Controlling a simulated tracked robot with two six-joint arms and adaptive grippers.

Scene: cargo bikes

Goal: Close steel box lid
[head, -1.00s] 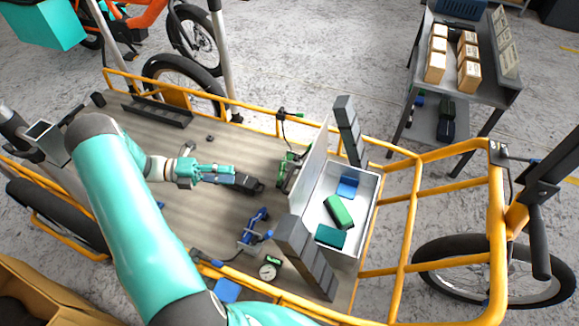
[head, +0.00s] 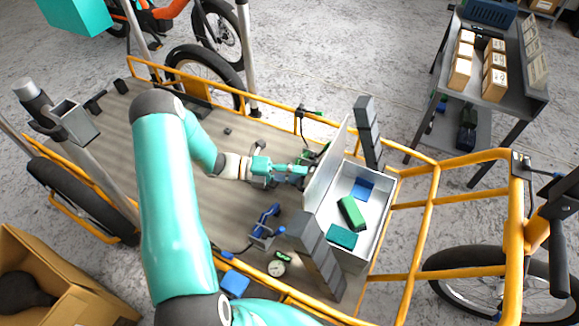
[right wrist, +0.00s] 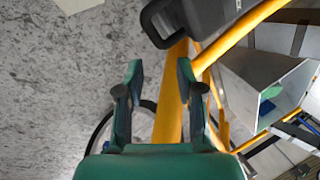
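The steel box (head: 382,205) stands open at the right end of the cargo bed. Its lid (head: 328,170) stands roughly upright along the box's left side. Inside lie a blue item (head: 362,189), a green item (head: 351,213) and a teal item (head: 341,236). My left gripper (head: 302,173) is just left of the lid, on its outer side, and its fingers point at it. I cannot tell whether it touches the lid or whether its fingers are shut. My right gripper (right wrist: 160,82) is open and empty in the right wrist view.
Dark grey block stacks stand at the box's back (head: 369,132) and front (head: 316,255). A blue clamp-like tool (head: 264,225) and a round gauge (head: 276,268) lie on the bed (head: 220,210). Yellow rails (head: 429,220) edge it. A metal cart (head: 508,85) stands behind.

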